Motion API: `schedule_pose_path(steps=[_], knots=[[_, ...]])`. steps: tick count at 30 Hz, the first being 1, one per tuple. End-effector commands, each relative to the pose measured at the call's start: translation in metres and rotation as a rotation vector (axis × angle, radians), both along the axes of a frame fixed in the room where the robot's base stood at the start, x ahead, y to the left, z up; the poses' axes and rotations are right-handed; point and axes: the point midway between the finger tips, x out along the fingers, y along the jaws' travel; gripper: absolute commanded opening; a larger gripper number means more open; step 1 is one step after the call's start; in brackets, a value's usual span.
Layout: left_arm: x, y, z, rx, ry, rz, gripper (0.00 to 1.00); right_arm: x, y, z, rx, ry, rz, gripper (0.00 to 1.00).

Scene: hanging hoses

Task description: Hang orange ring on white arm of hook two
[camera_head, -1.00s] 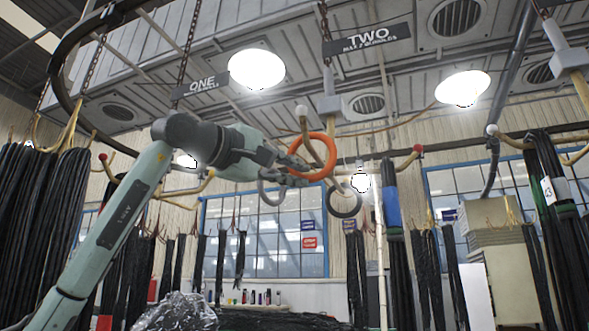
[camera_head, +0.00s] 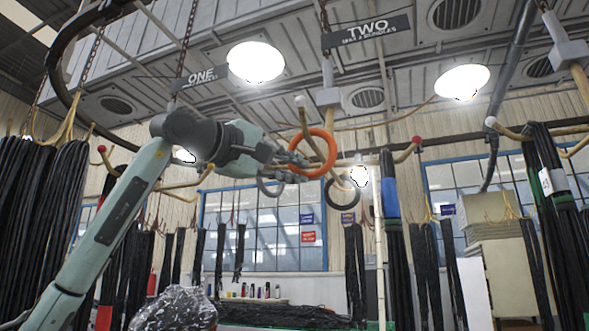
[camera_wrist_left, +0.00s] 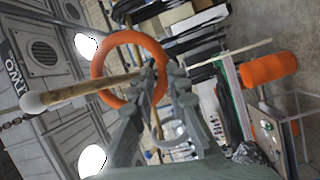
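The orange ring (camera_head: 332,150) is at the white-tipped arm (camera_head: 307,122) of the hook under the TWO sign (camera_head: 365,30). That arm crosses the ring's opening and seems to pass through it; contact is unclear. In the left wrist view the ring (camera_wrist_left: 99,66) shows with the white tip (camera_wrist_left: 32,103) on its left. My left gripper (camera_head: 299,166) has its fingers on either side of the ring's near side and seems shut on it. It also shows in the left wrist view (camera_wrist_left: 161,78). My right gripper is not in view.
The red-tipped arm (camera_head: 408,150) carries black hoses. Hook one's sign (camera_head: 200,78) and hose bundles (camera_head: 35,205) are at left.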

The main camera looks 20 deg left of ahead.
Motion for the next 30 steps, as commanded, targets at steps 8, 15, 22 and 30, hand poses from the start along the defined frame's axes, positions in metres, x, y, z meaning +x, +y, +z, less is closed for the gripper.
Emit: schedule_pose_path(steps=[8, 15, 22, 30], knots=[[0.0, 0.0, 0.0, 0.0, -0.001, 0.0, 0.37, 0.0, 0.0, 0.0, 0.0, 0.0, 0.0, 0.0], [-0.004, 0.002, 0.0, -0.001, -0.001, 0.001, 0.37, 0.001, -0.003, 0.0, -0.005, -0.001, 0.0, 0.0], [-0.038, 0.019, 0.0, 0.001, -0.003, 0.003, 0.37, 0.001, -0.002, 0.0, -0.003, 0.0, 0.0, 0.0], [-0.088, 0.042, -0.002, 0.0, -0.003, 0.002, 0.37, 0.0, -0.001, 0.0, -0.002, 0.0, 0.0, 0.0]])
